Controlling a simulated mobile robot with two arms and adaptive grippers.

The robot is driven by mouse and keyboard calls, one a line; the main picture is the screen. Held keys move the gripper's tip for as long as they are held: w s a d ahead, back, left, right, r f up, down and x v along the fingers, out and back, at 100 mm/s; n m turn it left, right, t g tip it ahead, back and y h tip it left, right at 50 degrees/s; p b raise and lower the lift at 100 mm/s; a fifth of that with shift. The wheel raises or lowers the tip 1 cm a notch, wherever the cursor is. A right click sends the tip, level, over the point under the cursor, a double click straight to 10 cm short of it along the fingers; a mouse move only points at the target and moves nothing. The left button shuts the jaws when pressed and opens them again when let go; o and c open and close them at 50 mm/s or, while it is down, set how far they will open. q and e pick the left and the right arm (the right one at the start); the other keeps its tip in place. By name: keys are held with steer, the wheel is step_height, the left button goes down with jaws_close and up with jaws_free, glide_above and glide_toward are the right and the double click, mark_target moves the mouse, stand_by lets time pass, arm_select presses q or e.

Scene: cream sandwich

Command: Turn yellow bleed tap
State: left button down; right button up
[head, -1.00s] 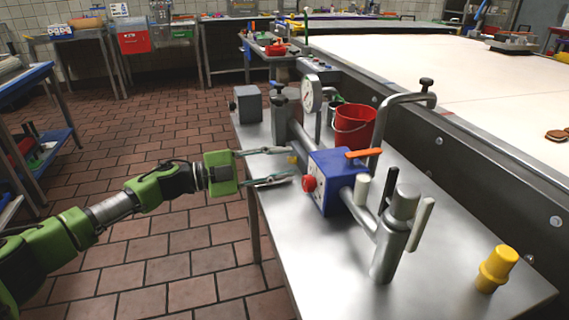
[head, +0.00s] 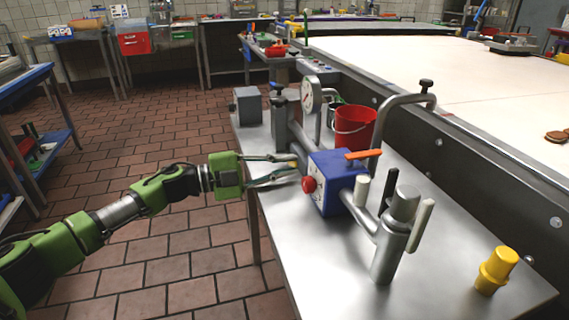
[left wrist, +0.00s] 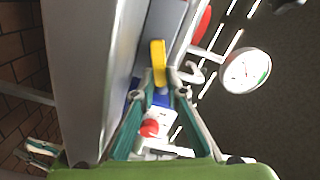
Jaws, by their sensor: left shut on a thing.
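The yellow bleed tap (head: 292,164) is a small yellow lever beside the blue box on the pipe assembly. In the head view it is mostly hidden by my left fingers. In the left wrist view the yellow tap (left wrist: 158,60) stands upright between the fingertips. My left gripper (head: 297,167) reaches in from the left and is shut on the tap; its fingertips also show in the left wrist view (left wrist: 158,82).
The blue box (head: 334,185) has a red knob (head: 309,184) close to my fingers and an orange lever (head: 363,154) on top. A gauge (head: 311,95), a red bucket (head: 354,127) and a yellow cup-like piece (head: 496,270) share the steel table (head: 450,240).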

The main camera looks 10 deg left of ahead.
arm_select(q)
steer(key=c, duration=2)
jaws_free()
steer(key=shift+c, duration=0.2)
steer(key=shift+a, duration=0.1)
steer(key=v, duration=1.1)
steer(key=shift+s+a, duration=0.2)
steer(key=shift+a, duration=0.15)
